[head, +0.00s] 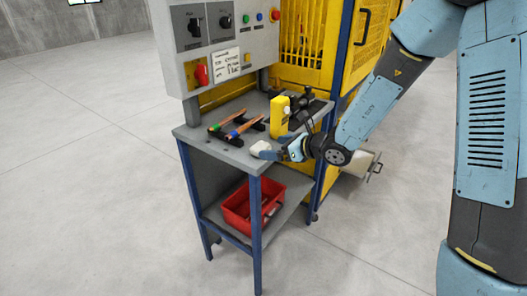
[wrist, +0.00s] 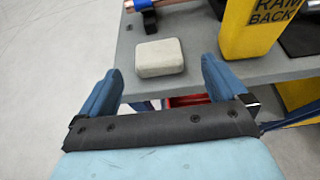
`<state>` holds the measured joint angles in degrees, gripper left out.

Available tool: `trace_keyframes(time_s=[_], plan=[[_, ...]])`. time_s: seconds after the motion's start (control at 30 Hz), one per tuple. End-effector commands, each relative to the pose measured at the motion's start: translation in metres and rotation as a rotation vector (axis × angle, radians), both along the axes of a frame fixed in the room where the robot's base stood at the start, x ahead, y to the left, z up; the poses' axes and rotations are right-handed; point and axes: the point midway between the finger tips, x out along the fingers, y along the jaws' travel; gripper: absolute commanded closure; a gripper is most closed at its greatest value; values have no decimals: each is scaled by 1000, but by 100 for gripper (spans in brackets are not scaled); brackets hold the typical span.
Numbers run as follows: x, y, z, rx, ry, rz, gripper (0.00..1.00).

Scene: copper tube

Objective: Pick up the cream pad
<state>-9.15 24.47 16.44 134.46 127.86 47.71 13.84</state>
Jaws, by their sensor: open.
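The cream pad (wrist: 159,58) is a small rounded block lying flat on the grey bench top (wrist: 190,80), close to its front edge. In the head view the pad (head: 260,147) shows as a pale shape at the bench's front corner, beside my gripper (head: 282,150). In the wrist view my gripper (wrist: 160,80) is open, with its two blue fingers apart and nothing between them. The pad lies just beyond the fingertips, roughly centred between them and not visibly touched.
A yellow block marked "RAM BACK" (wrist: 252,30) stands right of the pad, near my right finger. Copper tubes (head: 236,116) rest in black holders behind. A control panel (head: 222,40) rises at the back. A red bin (head: 250,205) sits on the lower shelf.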

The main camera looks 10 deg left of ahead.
Motion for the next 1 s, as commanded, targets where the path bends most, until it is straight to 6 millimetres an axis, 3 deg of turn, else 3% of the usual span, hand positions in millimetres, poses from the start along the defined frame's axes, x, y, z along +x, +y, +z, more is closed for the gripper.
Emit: trace_keyframes(time_s=[0.23, 0.53, 0.8, 1.0], plan=[[3, 12, -4, 1, 1, 1, 1], [13, 46, -18, 1, 2, 1, 1], [15, 49, -19, 1, 0, 0, 1], [15, 49, -19, 0, 0, 0, 20]])
